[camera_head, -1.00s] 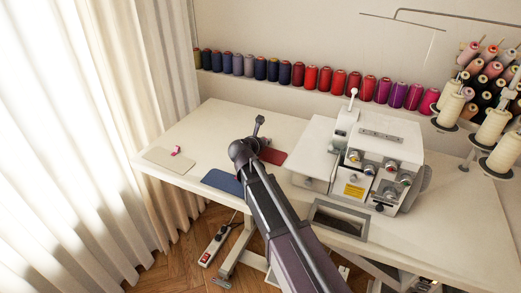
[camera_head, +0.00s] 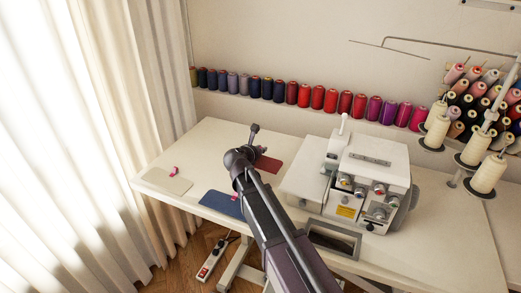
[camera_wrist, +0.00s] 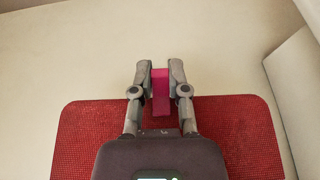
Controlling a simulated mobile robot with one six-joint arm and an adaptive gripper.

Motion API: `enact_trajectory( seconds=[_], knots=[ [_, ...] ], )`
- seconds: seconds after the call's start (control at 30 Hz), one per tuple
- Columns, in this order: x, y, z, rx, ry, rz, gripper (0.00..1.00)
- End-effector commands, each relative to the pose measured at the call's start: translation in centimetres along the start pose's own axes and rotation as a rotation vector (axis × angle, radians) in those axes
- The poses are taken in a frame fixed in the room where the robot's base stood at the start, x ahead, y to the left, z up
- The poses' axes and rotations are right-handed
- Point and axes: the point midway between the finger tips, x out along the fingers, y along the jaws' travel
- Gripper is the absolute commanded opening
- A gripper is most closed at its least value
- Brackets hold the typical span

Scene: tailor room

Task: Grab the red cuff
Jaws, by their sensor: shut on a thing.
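My gripper (camera_wrist: 160,68) is shut on the red cuff (camera_wrist: 160,95), a small strip that looks pink-magenta between the two fingers in the wrist view. Below them in that view lies a red mat (camera_wrist: 80,140), with pale tabletop above it. In the head view the red mat (camera_head: 267,165) shows partly behind my arm. My fingers and the held cuff are hidden there. It cannot be told whether the cuff touches the table.
A pink piece (camera_head: 175,170) lies on a beige mat (camera_head: 160,183) at the left. Another pink piece (camera_head: 234,197) lies on a blue mat (camera_head: 218,204). A white sewing machine (camera_head: 365,175) stands to the right. Thread spools (camera_head: 290,92) line the back.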

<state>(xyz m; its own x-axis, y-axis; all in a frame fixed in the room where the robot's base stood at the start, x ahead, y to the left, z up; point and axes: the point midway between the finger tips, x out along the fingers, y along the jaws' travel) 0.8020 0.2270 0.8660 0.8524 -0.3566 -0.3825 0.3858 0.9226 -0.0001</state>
Motion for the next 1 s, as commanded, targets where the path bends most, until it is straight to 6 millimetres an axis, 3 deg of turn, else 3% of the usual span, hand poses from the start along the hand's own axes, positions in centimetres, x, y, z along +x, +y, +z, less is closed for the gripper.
enact_trajectory(
  seconds=[0.1,0.4,1.0],
  knots=[
    [-0.7,0.0,1.7,0.0,0.0,0.0,0.0],
    [-1.5,0.0,3.7,0.0,0.0,0.0,0.0],
    [-1.7,0.0,4.2,0.0,0.0,0.0,0.0]
  ],
)
